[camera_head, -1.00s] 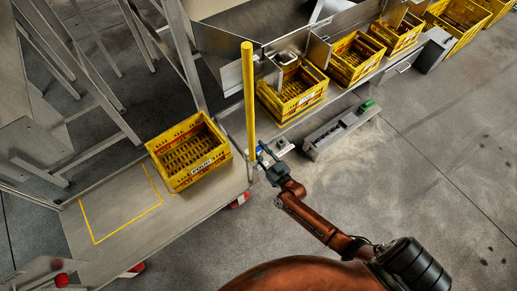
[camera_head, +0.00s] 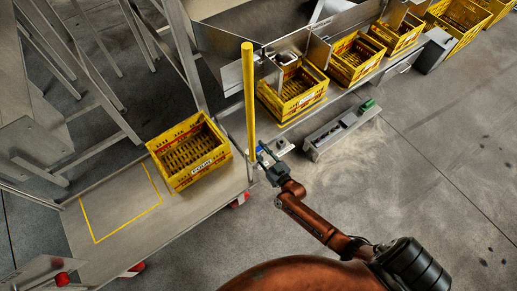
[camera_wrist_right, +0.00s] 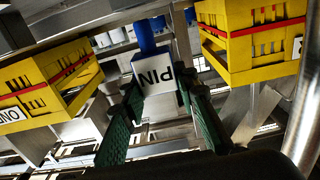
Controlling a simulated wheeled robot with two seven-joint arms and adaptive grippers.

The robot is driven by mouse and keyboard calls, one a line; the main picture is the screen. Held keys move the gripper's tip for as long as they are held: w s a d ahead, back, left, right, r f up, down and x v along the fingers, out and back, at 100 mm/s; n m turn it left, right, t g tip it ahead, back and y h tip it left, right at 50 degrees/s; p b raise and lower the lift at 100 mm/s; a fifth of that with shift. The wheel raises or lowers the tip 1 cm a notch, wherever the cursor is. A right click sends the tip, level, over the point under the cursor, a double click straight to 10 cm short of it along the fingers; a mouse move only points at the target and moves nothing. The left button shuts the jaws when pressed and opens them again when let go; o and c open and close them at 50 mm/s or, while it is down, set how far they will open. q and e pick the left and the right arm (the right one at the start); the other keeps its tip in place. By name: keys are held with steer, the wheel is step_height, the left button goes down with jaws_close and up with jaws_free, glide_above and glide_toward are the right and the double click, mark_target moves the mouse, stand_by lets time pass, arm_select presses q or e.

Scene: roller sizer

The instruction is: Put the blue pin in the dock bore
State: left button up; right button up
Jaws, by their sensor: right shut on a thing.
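The blue pin (camera_wrist_right: 146,38) has a white block marked "PIN" (camera_wrist_right: 154,74), which appears upside down in the right wrist view. My right gripper (camera_wrist_right: 158,92) is shut on this block, with a dark green finger on each side. In the head view my right gripper (camera_head: 264,160) is at the cart's right corner, close to the foot of the yellow post; the pin is too small there to make out well. A small white and blue piece (camera_head: 283,147) lies just right of the gripper. I cannot tell where the dock bore is. My left gripper is not in view.
A yellow crate (camera_head: 188,152) stands on the cart (camera_head: 115,238). The yellow post (camera_head: 249,100) rises right beside my right gripper. More yellow crates (camera_head: 293,92) line the bench behind. A low grey unit (camera_head: 342,130) stands to the right. The floor at right is clear.

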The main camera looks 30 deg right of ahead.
mark_target(259, 153)
steer(key=shift+f+b, duration=1.45)
steer(key=shift+f, duration=0.7)
steer(key=o, duration=1.1)
steer(key=shift+r, duration=0.1)
steer(key=s, duration=0.8)
steer(key=s+d, duration=0.1)
steer(key=s, duration=0.3)
